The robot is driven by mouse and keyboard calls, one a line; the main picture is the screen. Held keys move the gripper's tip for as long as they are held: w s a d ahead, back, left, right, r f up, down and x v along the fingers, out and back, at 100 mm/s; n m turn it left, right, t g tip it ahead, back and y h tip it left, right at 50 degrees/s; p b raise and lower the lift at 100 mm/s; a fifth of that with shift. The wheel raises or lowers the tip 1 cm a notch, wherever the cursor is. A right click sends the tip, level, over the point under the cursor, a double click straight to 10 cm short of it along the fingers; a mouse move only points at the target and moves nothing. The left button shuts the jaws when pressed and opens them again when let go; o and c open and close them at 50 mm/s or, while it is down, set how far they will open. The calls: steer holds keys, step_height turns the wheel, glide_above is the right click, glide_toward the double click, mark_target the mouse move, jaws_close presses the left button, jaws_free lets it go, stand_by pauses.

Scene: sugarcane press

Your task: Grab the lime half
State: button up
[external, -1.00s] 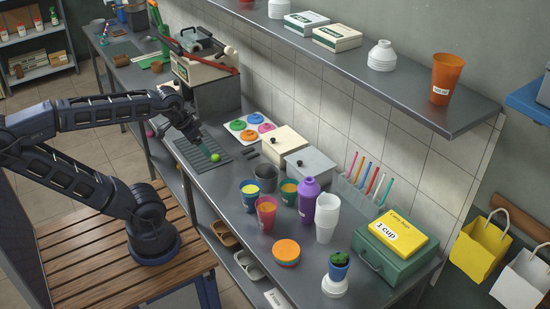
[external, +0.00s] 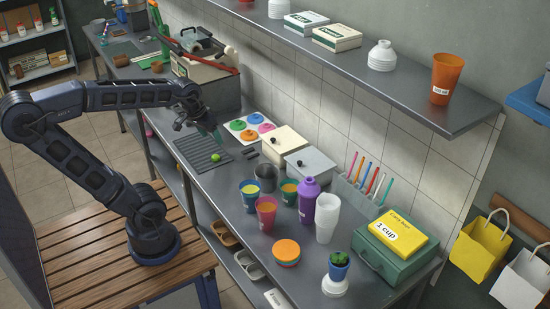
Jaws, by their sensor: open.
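The lime half (external: 216,158) is a small bright green piece on the dark ridged mat (external: 190,146) on the steel counter. My gripper (external: 212,133) is above and just behind the lime half in the external view. It is open and apart from the lime half. The fingers are small and dark here, so their exact spacing is hard to see.
A press with a red lever (external: 208,62) stands behind the mat. A white board with colored discs (external: 250,129), boxes (external: 284,145) and several cups (external: 266,212) stand to the right. A steel shelf (external: 350,70) hangs above the counter.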

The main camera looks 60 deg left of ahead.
steer(key=w+a+f+n+g, duration=0.1)
steer(key=w+a+f+n, duration=0.35)
steer(key=w+a, duration=0.35)
steer(key=n+g, duration=0.3)
steer(key=n, duration=1)
glide_above(215, 158)
steer(key=w, duration=0.1)
step_height(215, 158, down, 23)
steer(key=shift+s+a+f, duration=0.1)
steer(key=shift+a+f, duration=0.1)
steer(key=shift+f, duration=1.6)
steer(key=shift+w+a+f, duration=0.1)
steer(key=shift+a+f, duration=0.1)
steer(key=shift+f, duration=1.55)
steer(key=shift+s+a+f, duration=0.1)
steer(key=shift+a+f, duration=0.1)
steer(key=shift+f, duration=1.6)
steer(key=c, duration=1.1)
